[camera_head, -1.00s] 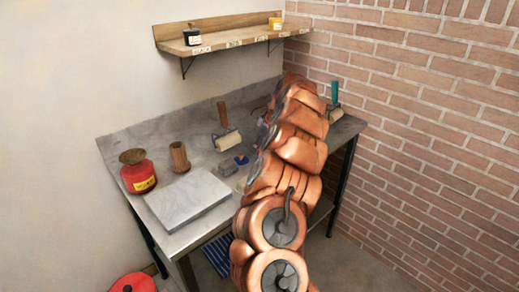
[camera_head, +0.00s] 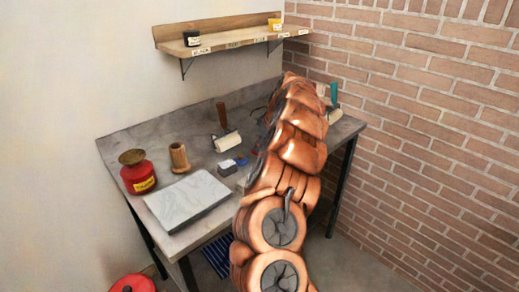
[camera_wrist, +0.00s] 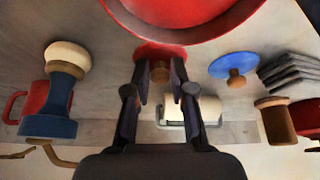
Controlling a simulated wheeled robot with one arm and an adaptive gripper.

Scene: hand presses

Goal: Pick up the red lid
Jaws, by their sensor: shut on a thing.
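The red lid (camera_wrist: 152,50) with a wooden knob shows at the upper middle of the wrist view. My gripper (camera_wrist: 160,78) has its two dark fingers on either side of the knob and is shut on it. I cannot tell whether the lid is clear of the surface under it. In the head view my copper-coloured arm hides the gripper and this lid.
In the wrist view, a large red round thing (camera_wrist: 185,18) is close by, a blue lid (camera_wrist: 234,66) lies right, and a blue-based stamp (camera_wrist: 52,112) stands left. In the head view, a grey slab (camera_head: 188,200), a red can (camera_head: 138,177) and a roller (camera_head: 227,141) are on the bench.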

